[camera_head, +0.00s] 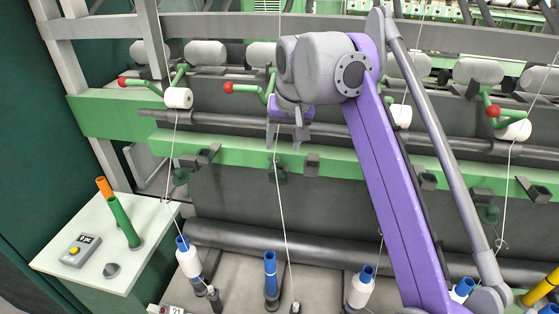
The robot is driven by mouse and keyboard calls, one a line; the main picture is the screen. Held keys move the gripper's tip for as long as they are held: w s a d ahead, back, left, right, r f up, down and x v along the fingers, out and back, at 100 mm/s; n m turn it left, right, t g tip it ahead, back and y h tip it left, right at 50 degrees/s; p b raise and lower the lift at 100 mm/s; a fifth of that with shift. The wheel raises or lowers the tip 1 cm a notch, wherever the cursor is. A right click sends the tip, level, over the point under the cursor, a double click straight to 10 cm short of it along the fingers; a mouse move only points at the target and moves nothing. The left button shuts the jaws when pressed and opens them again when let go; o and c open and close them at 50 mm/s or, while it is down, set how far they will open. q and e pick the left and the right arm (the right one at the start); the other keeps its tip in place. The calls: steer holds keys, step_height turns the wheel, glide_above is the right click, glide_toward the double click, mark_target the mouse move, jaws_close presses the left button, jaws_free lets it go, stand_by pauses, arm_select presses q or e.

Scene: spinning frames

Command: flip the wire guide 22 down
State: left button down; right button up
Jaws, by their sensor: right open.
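My right gripper (287,137) hangs at the end of my purple arm, which comes in from the lower right. It is open, its grey fingers pointing down and apart, and nothing shows held between them. It is in front of the green rail, just above a small dark wire guide (278,173) below the rail. A thin white wire runs down past the gripper and this guide. A similar guide (181,176) is to the left. I cannot read the number 22 anywhere; a label reading 21 (176,310) is at the bottom left. My left gripper is not in view.
Red-knobbed green levers (245,89) and white rolls (208,53) line the frame above the green rail (330,153). Blue-topped bobbins (190,259) stand below. A pale side table (95,225) with upright tubes is at left. My arm hides part of the frame.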

mark_target(280, 165)
steer(key=b+x, duration=0.1)
steer(key=x, duration=0.7)
steer(key=shift+w+f+b, duration=0.1)
steer(key=shift+f+b, duration=0.2)
steer(key=shift+b, duration=0.1)
jaws_close()
stand_by(0.9)
